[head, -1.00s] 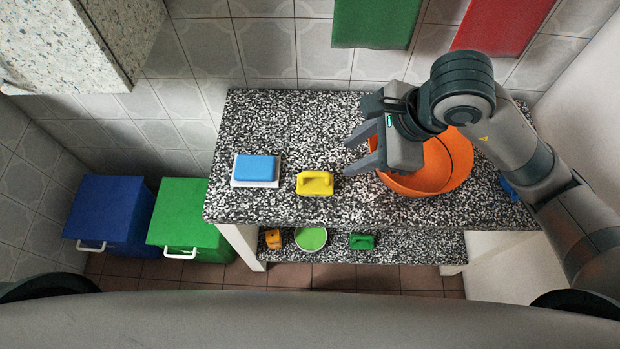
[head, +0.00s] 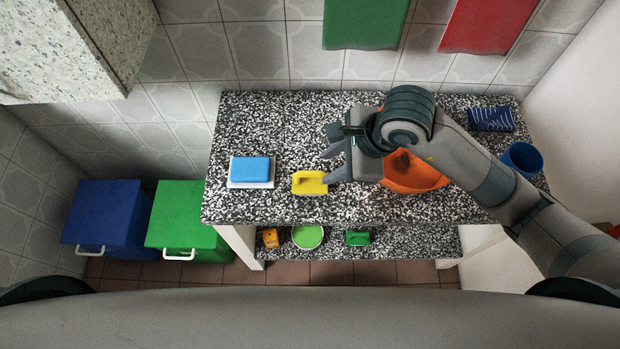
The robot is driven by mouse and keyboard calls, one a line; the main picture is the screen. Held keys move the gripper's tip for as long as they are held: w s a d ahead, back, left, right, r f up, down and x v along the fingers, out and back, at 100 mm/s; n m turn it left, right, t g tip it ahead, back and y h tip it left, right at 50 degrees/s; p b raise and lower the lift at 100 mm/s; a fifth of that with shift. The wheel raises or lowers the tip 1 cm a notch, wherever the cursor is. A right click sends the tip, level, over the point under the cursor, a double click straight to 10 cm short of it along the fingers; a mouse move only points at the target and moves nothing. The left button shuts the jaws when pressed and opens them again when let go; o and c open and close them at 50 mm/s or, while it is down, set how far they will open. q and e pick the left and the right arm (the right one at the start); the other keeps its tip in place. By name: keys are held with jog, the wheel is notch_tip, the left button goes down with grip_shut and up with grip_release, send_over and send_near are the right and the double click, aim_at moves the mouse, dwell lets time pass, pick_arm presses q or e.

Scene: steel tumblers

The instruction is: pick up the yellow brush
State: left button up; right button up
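The yellow brush (head: 308,184) lies on the speckled counter (head: 270,120), left of the orange bowl (head: 415,180). It looks like a small block with a handle on top. My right gripper (head: 326,168) reaches in from the right, with its fingers apart and nothing seen between them. Its fingertips point left, at the brush's right end; the lower one overlaps the brush's edge in the picture. I cannot tell whether they touch. My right gripper and arm hide part of the bowl. My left gripper is not in view.
A blue sponge (head: 251,169) on a white base lies left of the brush. A blue cup (head: 522,159) and a dark blue patterned item (head: 491,119) are at the right. A lower shelf (head: 405,243) holds a green bowl (head: 308,236) and small items. The counter behind the brush is clear.

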aim_at(315, 173)
jog(key=shift+p+x, duration=0.4)
jog(key=shift+x, duration=1.9)
jog(key=shift+w+a+f+p, duration=0.15)
jog(key=shift+a+f+p, duration=0.15)
jog(key=shift+p, duration=0.15)
jog(key=p+x, duration=0.1)
jog(key=x, duration=0.2)
jog(key=shift+w+f+p, duration=0.25)
jog(key=shift+f+p, duration=0.05)
jog(key=shift+a+f, duration=0.15)
jog(key=shift+f, duration=0.1)
grip_shut()
